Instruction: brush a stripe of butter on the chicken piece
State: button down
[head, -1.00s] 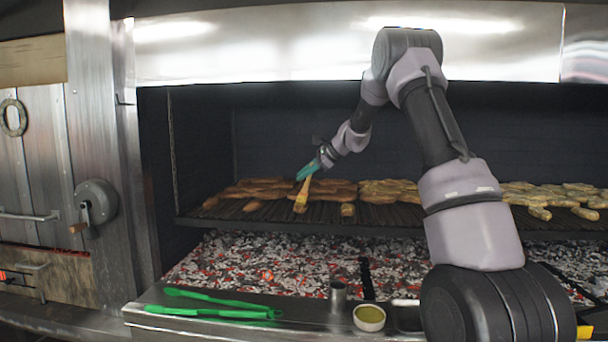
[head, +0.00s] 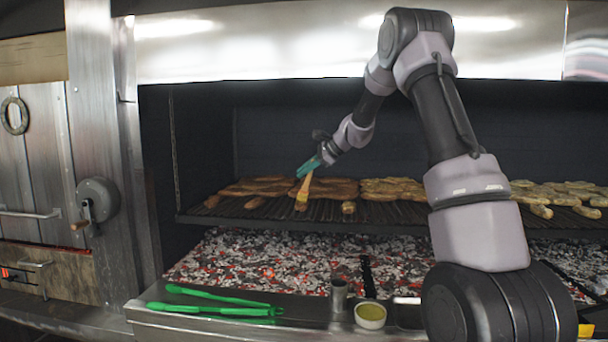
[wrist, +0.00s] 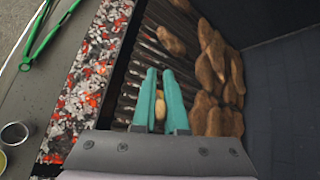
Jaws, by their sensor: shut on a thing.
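I cannot tell whether the tip touches a piece. In the wrist view the fingers (wrist: 160,102) show a yellowish shape between them. A small bowl of yellow-green butter (head: 370,311) stands on the front ledge.
Larger brown pieces (head: 262,187) fill the grate behind, with paler ones (head: 392,188) to the right. Glowing coals (head: 265,265) lie below. Green tongs (head: 215,306) and a metal cup (head: 338,295) are on the ledge. The steel hood (head: 290,45) hangs above.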

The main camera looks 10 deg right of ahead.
jog(key=shift+r, duration=2.55)
